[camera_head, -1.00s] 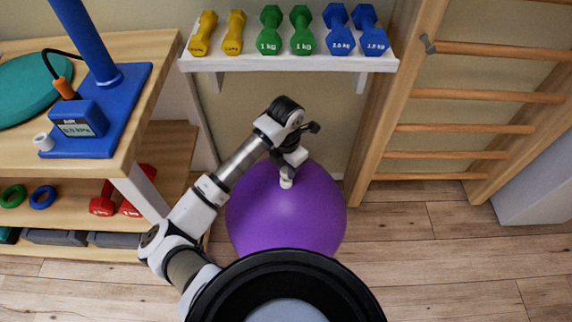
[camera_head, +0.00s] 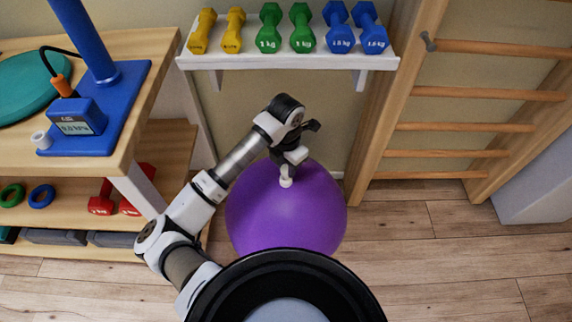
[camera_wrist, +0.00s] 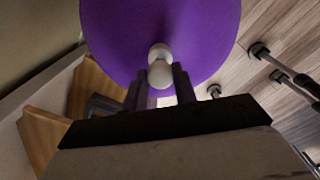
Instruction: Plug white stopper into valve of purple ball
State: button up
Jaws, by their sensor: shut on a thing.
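The purple ball (camera_head: 290,220) rests on the floor below the dumbbell shelf; it also fills the top of the wrist view (camera_wrist: 200,30). My gripper (camera_head: 288,172) is over the top of the ball, pointing down. In the wrist view my gripper (camera_wrist: 160,88) is shut on the white stopper (camera_wrist: 160,74), whose rounded pale end shows between the fingers. A second pale rounded part (camera_wrist: 159,50) shows just beyond it, against the ball. I cannot tell whether this is the valve or part of the stopper, nor whether the stopper is seated.
A white shelf (camera_head: 290,62) with yellow, green and blue dumbbells hangs behind the arm. A wooden bench (camera_head: 90,168) with a blue gauge stand (camera_head: 100,140) is at left. Wooden wall bars (camera_head: 455,128) stand at right. The floor (camera_head: 440,250) right of the ball is clear.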

jog(key=shift+f+b, duration=1.45)
jog(key=shift+b, duration=0.1)
dwell(0.9)
jog(key=o, duration=1)
jog(key=shift+o, duration=0.2)
jog(key=shift+r, duration=0.15)
jog(key=shift+r+p, duration=1.8)
jog(key=shift+r, duration=1.6)
